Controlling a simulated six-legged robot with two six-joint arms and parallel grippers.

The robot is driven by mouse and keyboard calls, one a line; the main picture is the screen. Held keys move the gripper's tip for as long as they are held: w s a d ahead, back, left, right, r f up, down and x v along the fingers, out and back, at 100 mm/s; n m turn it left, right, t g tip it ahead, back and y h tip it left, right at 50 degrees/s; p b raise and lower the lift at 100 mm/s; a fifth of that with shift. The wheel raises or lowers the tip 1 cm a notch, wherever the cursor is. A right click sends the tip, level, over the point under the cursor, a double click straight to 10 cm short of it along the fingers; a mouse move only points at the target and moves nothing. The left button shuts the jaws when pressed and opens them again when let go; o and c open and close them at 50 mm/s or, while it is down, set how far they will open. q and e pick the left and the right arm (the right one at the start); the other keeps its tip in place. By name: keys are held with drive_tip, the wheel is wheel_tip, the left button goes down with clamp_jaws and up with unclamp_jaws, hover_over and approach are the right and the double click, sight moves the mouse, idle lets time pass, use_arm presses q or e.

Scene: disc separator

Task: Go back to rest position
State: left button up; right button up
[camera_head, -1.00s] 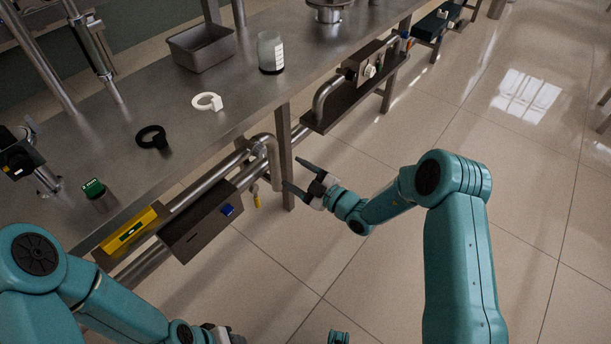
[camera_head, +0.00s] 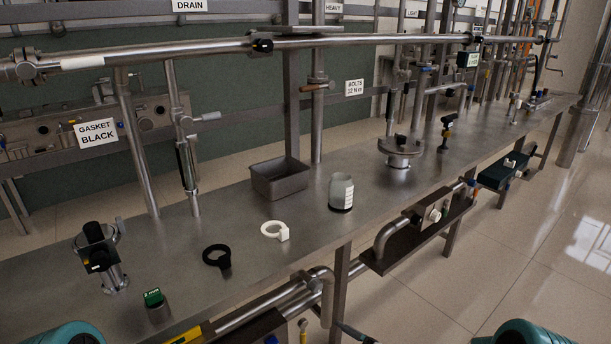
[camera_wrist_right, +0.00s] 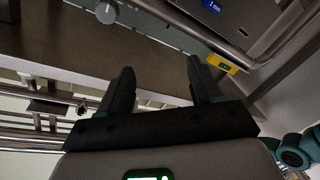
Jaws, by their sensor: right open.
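My right gripper (camera_wrist_right: 160,88) shows in the right wrist view with its two dark fingers apart and nothing between them. It hangs in the air near the steel bench structure, seen from close by. In the head view only a dark tip at the bottom edge (camera_head: 355,333) seems to belong to it; the rest is out of frame. My left gripper is in neither view now. Teal parts of my own arms show at the bottom corners of the head view.
A steel bench (camera_head: 120,268) runs across the head view. On it are a black ring (camera_head: 216,259), a white ring (camera_head: 282,233), a jar (camera_head: 341,193) and a metal tray (camera_head: 280,180). Pipes (camera_head: 290,294) run along its front edge. Open tiled floor (camera_head: 450,290) lies to the right.

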drive_tip(key=s+a+f+n+g, duration=0.35)
drive_tip(key=s+n+g, duration=0.3)
drive_tip(key=s, duration=0.35)
drive_tip(key=s+a+f+n+g, duration=0.35)
drive_tip(key=s+n+g, duration=0.25)
drive_tip(key=s+n, duration=0.3)
drive_tip(key=s+d+f+n+g+h, duration=0.1)
drive_tip(key=s+d+f+n+h, duration=0.4)
drive_tip(key=n, duration=0.9)
drive_tip(key=s+d+f+n+g+h, duration=0.1)
drive_tip(key=s+d+f+n+h, duration=0.3)
drive_tip(key=s+n, duration=0.65)
drive_tip(key=w+r+n+t, duration=0.1)
drive_tip(key=w+n+t, duration=0.2)
drive_tip(key=w+n, duration=0.7)
wheel_tip(320, 180, up, 16)
drive_tip(key=s+n+p, duration=0.2)
drive_tip(key=p, duration=1.4)
drive_tip(key=shift+s+d+n+p, duration=0.3)
drive_tip(key=shift+s+d+p, duration=0.05)
drive_tip(key=shift+d, duration=0.05)
